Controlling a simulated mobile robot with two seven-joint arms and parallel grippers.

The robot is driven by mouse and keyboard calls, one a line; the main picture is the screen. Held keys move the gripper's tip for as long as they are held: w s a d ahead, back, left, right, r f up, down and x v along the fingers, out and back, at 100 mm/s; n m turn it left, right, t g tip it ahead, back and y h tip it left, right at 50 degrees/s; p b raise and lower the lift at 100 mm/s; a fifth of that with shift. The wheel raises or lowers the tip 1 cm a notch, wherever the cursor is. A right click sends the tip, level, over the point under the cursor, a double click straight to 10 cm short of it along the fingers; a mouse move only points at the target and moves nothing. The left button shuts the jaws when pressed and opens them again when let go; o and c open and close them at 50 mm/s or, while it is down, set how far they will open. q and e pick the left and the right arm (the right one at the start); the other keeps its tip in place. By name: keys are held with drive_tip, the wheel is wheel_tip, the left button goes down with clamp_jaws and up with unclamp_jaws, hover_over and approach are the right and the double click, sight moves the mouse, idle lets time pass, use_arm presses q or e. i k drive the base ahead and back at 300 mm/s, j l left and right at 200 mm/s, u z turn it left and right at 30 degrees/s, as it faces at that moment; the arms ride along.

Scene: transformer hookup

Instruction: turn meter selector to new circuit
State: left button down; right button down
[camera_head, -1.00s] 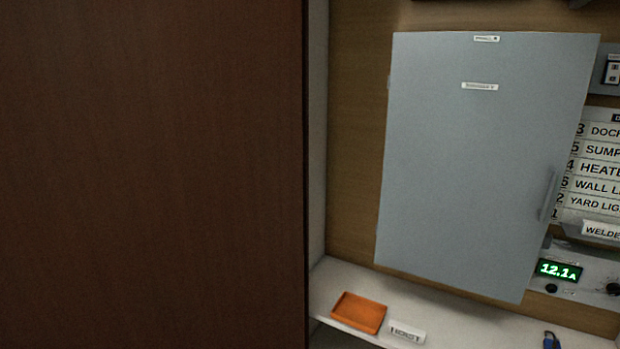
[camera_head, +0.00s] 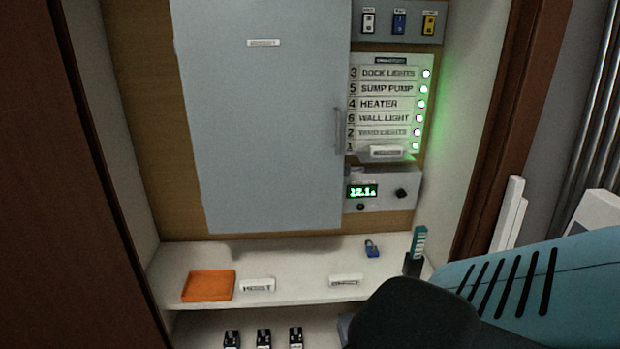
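The meter (camera_head: 382,191) is a light grey box low on the right of the cabinet's back wall, with a green display that seems to read 12.1 A. A black selector knob (camera_head: 401,193) is on its right side, and a smaller black knob (camera_head: 360,207) is under the display. The knob's pointing direction is too small to tell. My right arm comes in at the lower right. My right gripper (camera_head: 418,250), with teal and dark parts, points up at the shelf's right end, below and apart from the meter. Its finger gap does not show clearly. My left gripper is not in view.
A closed grey panel door (camera_head: 262,120) stands left of the meter. A circuit label board (camera_head: 388,105) with green lights is above it. The shelf (camera_head: 310,262) holds an orange tray (camera_head: 208,286), white label plates (camera_head: 257,285) and a blue padlock (camera_head: 372,248). Black devices (camera_head: 263,339) sit below.

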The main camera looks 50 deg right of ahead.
sight(400, 192)
drive_tip(key=z, duration=2.05)
